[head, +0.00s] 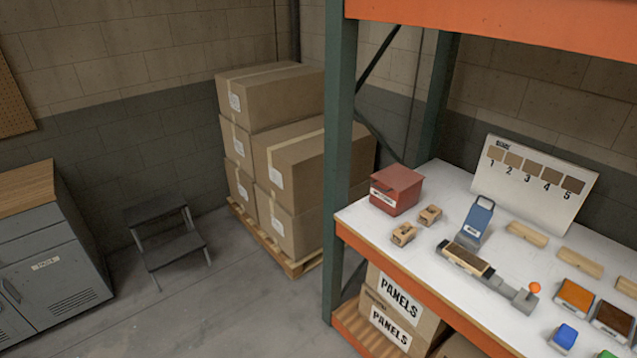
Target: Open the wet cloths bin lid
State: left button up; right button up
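A red bin (396,189) stands on the white shelf top at its left end, close to the green rack post. It has a white label on its front, too small to read for sure. Its red lid looks shut, lying flat over the top. It is the only lidded bin I see on the shelf. Neither of my grippers shows in the head view.
Small wooden blocks (403,234) and a blue holder (476,221) stand right of the bin. A numbered board (534,184) leans behind. The green post (340,150) and orange beam (490,22) frame the shelf. Boxes (270,95) and a step stool (170,236) stand left.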

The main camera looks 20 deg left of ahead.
aim_at(397, 177)
jog(key=u, duration=0.7)
jog(key=k, duration=1)
jog(key=z, duration=0.45)
jog(key=i, duration=1.3)
jog(key=u, duration=0.6)
